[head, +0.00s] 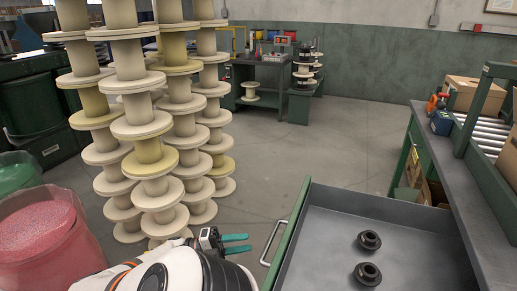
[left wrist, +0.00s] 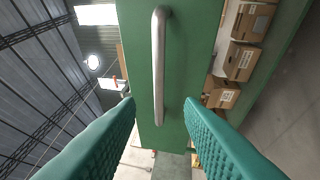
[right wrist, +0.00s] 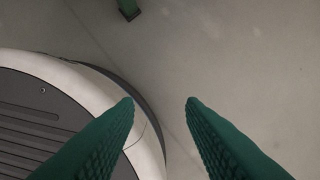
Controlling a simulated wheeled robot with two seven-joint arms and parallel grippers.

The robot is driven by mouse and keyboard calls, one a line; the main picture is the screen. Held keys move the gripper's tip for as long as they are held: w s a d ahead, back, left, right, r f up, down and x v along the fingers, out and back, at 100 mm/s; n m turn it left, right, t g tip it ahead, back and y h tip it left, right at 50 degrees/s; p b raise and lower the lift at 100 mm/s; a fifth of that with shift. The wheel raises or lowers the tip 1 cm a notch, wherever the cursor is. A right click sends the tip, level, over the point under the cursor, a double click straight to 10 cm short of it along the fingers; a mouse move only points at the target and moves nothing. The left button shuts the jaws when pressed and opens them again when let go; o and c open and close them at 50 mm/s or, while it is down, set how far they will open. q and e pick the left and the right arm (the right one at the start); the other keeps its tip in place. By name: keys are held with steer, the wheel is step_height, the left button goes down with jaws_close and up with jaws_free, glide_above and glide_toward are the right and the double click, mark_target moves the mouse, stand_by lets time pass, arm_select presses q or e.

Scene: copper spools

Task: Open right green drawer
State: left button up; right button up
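The green drawer (head: 385,245) is pulled out in the head view, with its grey inside showing. Two black round parts (head: 369,240) lie in it. Its metal handle (head: 274,243) is on the left-hand front. My left gripper (head: 236,244) is just left of the handle, with its teal fingers apart and pointing at it. In the left wrist view the handle (left wrist: 159,65) runs lengthwise on the green drawer front (left wrist: 190,60), ahead of the open fingers, with nothing between the fingertips. My right gripper (right wrist: 160,101) is open and empty above the floor; it does not show in the head view.
Stacks of cream spools (head: 140,120) stand at the left, near my left arm. A pink bin (head: 45,235) is at the lower left. The workbench (head: 480,190) with a roller rack is at the right. The floor (head: 310,130) in the middle is clear.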

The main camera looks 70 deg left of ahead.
arm_select(q)
steer(key=shift+v, duration=1.5)
steer(key=shift+w, duration=0.1)
